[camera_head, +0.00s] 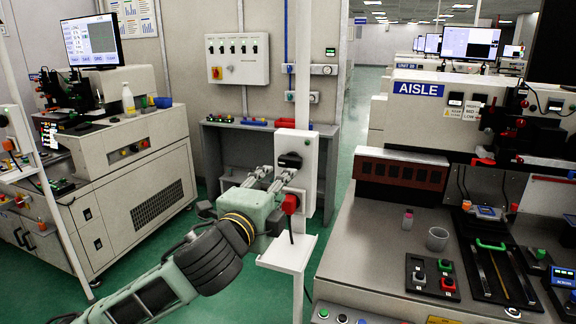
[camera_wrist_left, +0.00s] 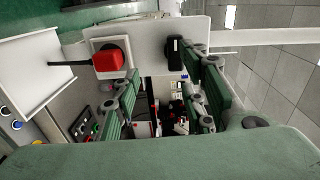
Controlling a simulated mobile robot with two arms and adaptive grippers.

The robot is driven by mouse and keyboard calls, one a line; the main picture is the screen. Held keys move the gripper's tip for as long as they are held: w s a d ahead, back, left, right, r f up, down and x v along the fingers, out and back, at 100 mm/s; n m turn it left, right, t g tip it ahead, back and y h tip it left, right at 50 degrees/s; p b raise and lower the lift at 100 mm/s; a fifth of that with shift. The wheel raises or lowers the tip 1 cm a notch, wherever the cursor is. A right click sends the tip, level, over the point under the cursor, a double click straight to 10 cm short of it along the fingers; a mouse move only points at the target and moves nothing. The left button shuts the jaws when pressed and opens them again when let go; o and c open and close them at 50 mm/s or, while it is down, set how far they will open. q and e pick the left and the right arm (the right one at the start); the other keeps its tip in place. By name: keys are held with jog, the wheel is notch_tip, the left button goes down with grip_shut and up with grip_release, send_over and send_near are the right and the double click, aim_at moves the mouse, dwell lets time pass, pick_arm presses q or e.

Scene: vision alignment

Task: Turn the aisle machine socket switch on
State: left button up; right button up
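A white socket panel (camera_head: 309,150) is fixed to a white post beside the machine with the AISLE sign (camera_head: 418,89). A black switch (camera_head: 289,160) sits on the panel's upper part, and a red plug (camera_head: 290,204) with a black cable sits below it. My left gripper (camera_head: 276,175) is at the panel, its fingers spread and pointing at the switch. In the left wrist view the black switch (camera_wrist_left: 175,51) lies ahead, nearer the right finger, and the red plug (camera_wrist_left: 109,61) is beyond the left finger. Contact with the switch cannot be told. My right gripper is out of view.
A small white shelf (camera_head: 287,252) juts out below the panel. The AISLE machine's bench (camera_head: 380,240) stands close on the right, with a clear cup (camera_head: 437,239) and button boxes. Another machine (camera_head: 130,165) stands at left.

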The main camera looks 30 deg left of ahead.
aim_at(288, 164)
pick_arm(q)
jog(key=shift+t, duration=0.3)
jog(key=w, duration=0.2)
jog(key=w+a+r+p, duration=0.1)
jog(key=w, duration=0.1)
jog(key=w+a+r, duration=0.1)
jog(key=w, duration=0.2)
jog(key=shift+r, duration=0.1)
jog(key=shift+w+p, duration=0.3)
jog(key=c, duration=1)
pick_arm(e)
jog(key=shift+s+d+r, duration=0.25)
jog(key=shift+d+r, duration=0.15)
jog(key=shift+r, duration=0.35)
